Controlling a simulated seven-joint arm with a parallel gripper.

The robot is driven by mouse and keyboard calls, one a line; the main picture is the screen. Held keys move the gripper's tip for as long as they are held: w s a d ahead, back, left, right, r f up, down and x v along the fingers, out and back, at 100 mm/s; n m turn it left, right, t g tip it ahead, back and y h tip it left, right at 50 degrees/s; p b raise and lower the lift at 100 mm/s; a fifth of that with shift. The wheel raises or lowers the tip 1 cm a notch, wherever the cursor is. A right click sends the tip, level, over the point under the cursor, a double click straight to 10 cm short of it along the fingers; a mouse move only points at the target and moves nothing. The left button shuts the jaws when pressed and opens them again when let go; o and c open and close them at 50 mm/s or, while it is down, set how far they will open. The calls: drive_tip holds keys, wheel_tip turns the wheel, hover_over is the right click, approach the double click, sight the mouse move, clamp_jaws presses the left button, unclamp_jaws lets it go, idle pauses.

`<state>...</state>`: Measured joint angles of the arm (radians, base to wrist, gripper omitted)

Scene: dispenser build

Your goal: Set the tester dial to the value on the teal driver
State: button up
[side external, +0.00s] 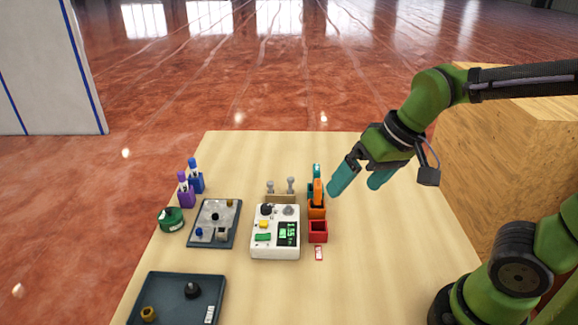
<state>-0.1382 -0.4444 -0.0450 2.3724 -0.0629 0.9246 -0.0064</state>
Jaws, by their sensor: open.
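The tester (262,246) is a white box in the middle of the table with a lit green display (288,234). A black round knob (266,210) and a grey knob (288,210) sit along its far edge; I cannot tell which is the dial. The teal driver (317,170) stands upright in a holder to the right of the tester, behind an orange driver (317,190) that partly hides it. Any value on the teal driver is too small to read. My gripper (355,188) is open and empty, above the table to the right of the drivers, touching nothing.
A red bin (318,232) and a small red tag (319,254) lie right of the tester. Left are a grey tray (232,240), a green round item (171,220), and purple (186,192) and blue (196,178) drivers. A dark tray (170,312) is in front.

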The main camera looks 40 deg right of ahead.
drive_tip(key=s+r, duration=0.1)
drive_tip(key=s+d+r+t, duration=0.1)
drive_tip(key=s+r+m+t, duration=0.1)
drive_tip(key=shift+s+d, duration=0.3)
drive_tip(key=shift+d, duration=0.05)
drive_tip(key=shift+d+t, duration=0.1)
drive_tip(key=shift+t, duration=0.2)
drive_tip(key=shift+c, duration=0.8)
drive_tip(key=shift+f, duration=0.3)
drive_tip(key=shift+c, duration=1.2)
drive_tip(key=shift+w+a+f+g, duration=0.25)
drive_tip(key=shift+w+g, duration=0.15)
drive_tip(key=shift+w, duration=0.25)
drive_tip(key=shift+w+a+f+g, duration=0.2)
drive_tip(key=shift+w+g, duration=0.2)
drive_tip(key=shift+w, duration=0.2)
drive_tip(key=c, duration=0.4)
drive_tip(key=n+g+h, duration=0.2)
drive_tip(key=n+g, duration=0.2)
drive_tip(key=g, duration=0.2)
hover_over(266, 206)
drive_tip(key=shift+f, duration=1.35)
wheel_tip(266, 206, down, 16)
